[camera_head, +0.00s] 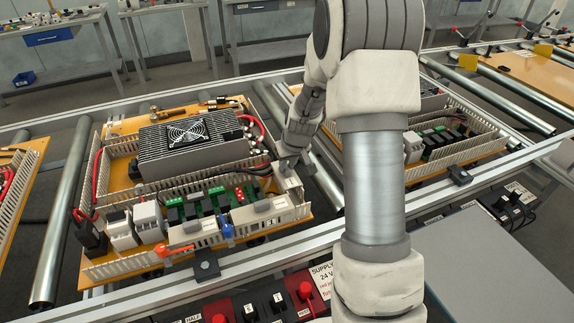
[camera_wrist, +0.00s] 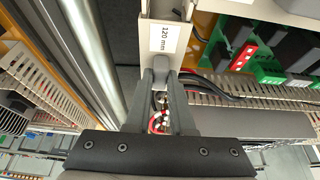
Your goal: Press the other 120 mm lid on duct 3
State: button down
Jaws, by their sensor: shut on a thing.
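A light grey lid with a white "120 mm" label shows in the wrist view (camera_wrist: 166,60). My gripper (camera_wrist: 167,74) is shut on the raised grip at the lid's near end. In the head view my gripper (camera_head: 287,158) is at the right side of the left panel, and the lid (camera_head: 288,182) lies along the right-hand slotted duct there. I cannot tell whether the lid is seated or just above the duct. Two other pale lids, one at left (camera_head: 192,232) and one at right (camera_head: 262,211), lie along the front duct. No duct number is readable.
The orange panel (camera_head: 128,182) carries a finned fan unit (camera_head: 190,145), relays, green terminal blocks and red and black wires close to the ducts. A second panel (camera_head: 455,140) stands to the right beyond rollers. My arm hides part of the conveyor between them.

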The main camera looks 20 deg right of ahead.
jog(key=shift+f, duration=0.2)
jog(key=c, duration=0.7)
grip_release()
jog(key=p+v, duration=0.2)
jog(key=v, duration=1.5)
jog(key=shift+r, duration=0.25)
jog(key=shift+s, duration=0.15)
jog(key=s+a+r+p, duration=0.2)
jog(key=s+a+r, duration=0.1)
jog(key=s+r, duration=0.2)
jog(key=s+a+r+p, duration=0.2)
jog(key=s+a+r, duration=0.2)
jog(key=s, duration=0.6)
jog(key=s+a+r+t+p, duration=0.1)
jog(key=s+a+r+p, duration=0.1)
jog(key=s+a+r, duration=0.2)
jog(key=s+r, duration=0.1)
jog(key=s, duration=0.2)
jog(key=shift+s+r, duration=0.3)
jog(key=shift+r, duration=0.05)
